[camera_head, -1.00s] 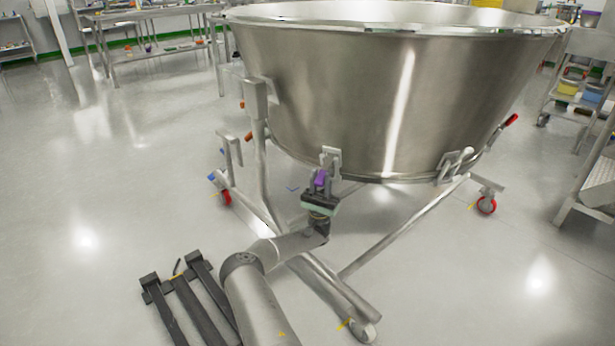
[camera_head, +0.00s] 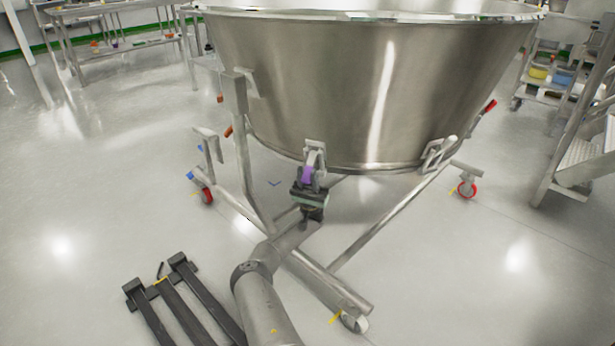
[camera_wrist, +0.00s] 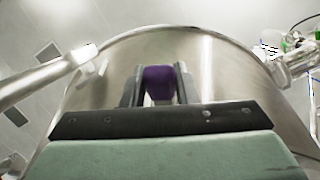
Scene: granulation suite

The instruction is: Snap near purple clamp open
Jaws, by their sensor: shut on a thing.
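The near purple clamp (camera_head: 307,174) sits at the lower rim of the large steel bowl (camera_head: 300,90), on its near side. Its metal latch plate (camera_head: 315,150) shows just above the purple part. My gripper (camera_head: 309,182) reaches up to it from below and is shut on the purple part. In the wrist view the purple clamp (camera_wrist: 159,83) lies between my two dark fingers (camera_wrist: 160,88), with the bowl wall behind it. The fingers hide the clamp's sides, and I cannot tell whether its latch is hooked.
A second clamp (camera_head: 438,153) sits on the bowl's right side. The bowl stands on a wheeled steel frame (camera_head: 335,285) with legs around my arm. A steel step stand (camera_head: 575,160) is at right. Open floor lies at left.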

